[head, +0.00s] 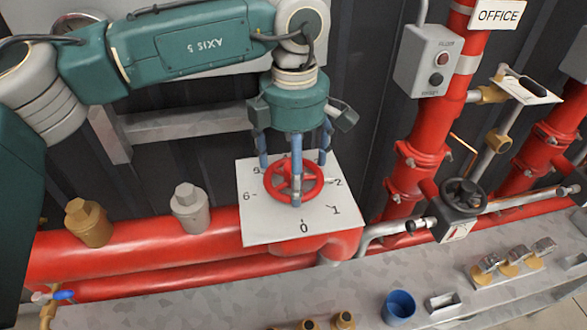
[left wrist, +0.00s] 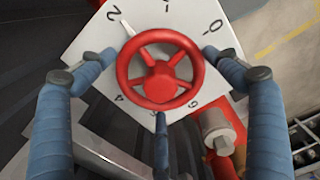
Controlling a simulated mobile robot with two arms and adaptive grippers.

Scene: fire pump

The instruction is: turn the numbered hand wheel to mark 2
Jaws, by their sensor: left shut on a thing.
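The red hand wheel (head: 279,191) sits in front of a white plate (head: 258,229) with black numbers around it, on the red pipe. In the left wrist view the wheel (left wrist: 160,83) is seen face on. A thin pale pointer (left wrist: 127,28) sticks out from its rim close to the mark 2 (left wrist: 115,15). My left gripper (head: 294,178) is at the wheel, its three blue fingers spread around the rim and shut on it. The three fingers also show in the left wrist view, at left, right and bottom. My right gripper is in neither view.
Two capped fittings, brass (head: 89,223) and grey (head: 188,208), stand on the pipe left of the plate. A black hand wheel (head: 462,194) and a grey switch box (head: 427,60) are at right. A blue cup (head: 398,307) stands on the grey ledge in front.

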